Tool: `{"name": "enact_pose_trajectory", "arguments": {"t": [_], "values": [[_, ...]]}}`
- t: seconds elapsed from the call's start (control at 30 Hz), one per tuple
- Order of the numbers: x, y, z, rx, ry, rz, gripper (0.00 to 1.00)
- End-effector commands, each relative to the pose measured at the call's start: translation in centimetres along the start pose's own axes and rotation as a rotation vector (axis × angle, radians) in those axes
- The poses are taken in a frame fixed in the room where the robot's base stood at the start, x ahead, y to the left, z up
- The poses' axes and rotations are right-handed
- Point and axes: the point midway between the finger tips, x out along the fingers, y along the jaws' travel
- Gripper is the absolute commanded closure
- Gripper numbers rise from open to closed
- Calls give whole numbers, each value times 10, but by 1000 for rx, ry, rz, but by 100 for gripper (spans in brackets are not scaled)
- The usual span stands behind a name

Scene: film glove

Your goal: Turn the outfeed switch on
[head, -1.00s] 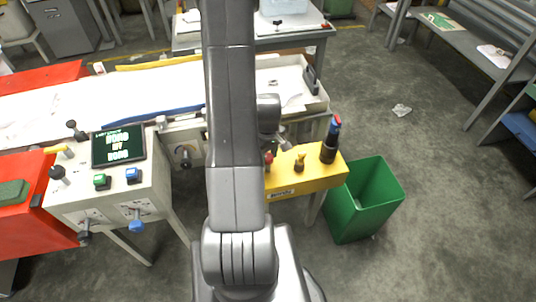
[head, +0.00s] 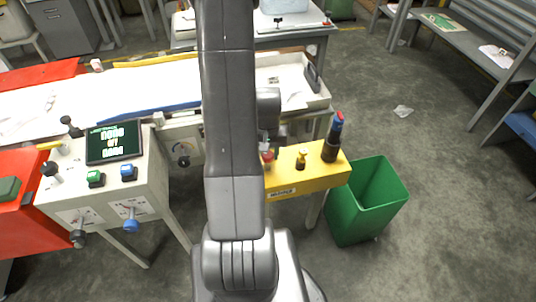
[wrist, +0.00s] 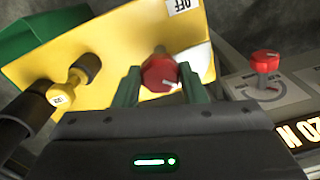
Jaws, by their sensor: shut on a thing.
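A red round knob (wrist: 160,73) with a white pointer line stands on the yellow box (wrist: 110,50) in the wrist view. My gripper (wrist: 161,82) has its two dark green fingers closed on the sides of this knob. A white label reading OFF (wrist: 183,5) is on the yellow face beyond it. In the head view the red knob (head: 267,157) shows at the left end of the yellow box (head: 310,178), just right of my arm. My arm hides most of my gripper there. Which label names this knob cannot be read.
A small yellow knob (head: 301,159) and a dark post with blue top (head: 333,138) stand beside the red knob. A green bin (head: 367,205) is right of the box. A second red knob (wrist: 265,62) sits on a grey panel. Left is a control desk with screen (head: 113,142).

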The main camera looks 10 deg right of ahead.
Motion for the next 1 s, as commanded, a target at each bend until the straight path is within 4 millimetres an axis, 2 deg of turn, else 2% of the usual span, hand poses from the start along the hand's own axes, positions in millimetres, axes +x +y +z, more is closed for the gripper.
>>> {"name": "enact_pose_trajectory", "arguments": {"t": [0.6, 1.0], "values": [[1, -1, -1, 567, 1, 0, 85], [0, -2, -1, 798, 2, -1, 85]]}}
